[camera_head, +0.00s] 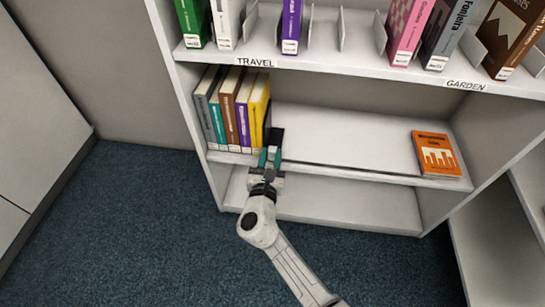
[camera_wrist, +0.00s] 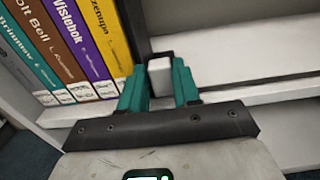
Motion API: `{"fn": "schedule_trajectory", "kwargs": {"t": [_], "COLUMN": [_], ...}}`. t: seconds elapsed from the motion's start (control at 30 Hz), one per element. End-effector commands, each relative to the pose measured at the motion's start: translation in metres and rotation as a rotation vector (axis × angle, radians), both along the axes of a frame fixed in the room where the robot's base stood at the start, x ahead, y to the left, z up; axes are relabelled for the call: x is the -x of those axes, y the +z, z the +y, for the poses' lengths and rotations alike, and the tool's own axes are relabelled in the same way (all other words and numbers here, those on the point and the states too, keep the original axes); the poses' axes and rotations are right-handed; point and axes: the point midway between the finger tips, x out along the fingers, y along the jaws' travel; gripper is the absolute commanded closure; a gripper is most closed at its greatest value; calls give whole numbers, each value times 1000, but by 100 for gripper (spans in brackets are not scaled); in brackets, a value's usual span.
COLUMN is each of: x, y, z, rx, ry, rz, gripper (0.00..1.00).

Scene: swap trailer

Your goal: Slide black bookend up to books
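The bookend's base is mostly hidden.
An orange book (camera_head: 436,153) lies at the right of the middle shelf (camera_head: 345,140). The shelf between it and the bookend is clear. The upper shelf (camera_head: 350,60) holds more books and bookends. The bottom shelf (camera_head: 330,203) looks empty.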

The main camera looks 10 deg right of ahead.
Motion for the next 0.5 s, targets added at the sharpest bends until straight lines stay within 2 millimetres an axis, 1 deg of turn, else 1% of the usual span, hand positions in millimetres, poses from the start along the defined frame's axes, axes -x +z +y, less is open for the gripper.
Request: {"fn": "schedule_trajectory", "kwargs": {"t": [0.03, 0.2, 0.4, 0.5], "x": [0, 0, 0, 3], "y": [0, 0, 0, 1], "z": [0, 0, 0, 1], "rx": [0, 0, 0, 0], "ry": [0, 0, -1, 0], "rz": [0, 0, 0, 0], "gripper": [63, 47, 47, 47]}}
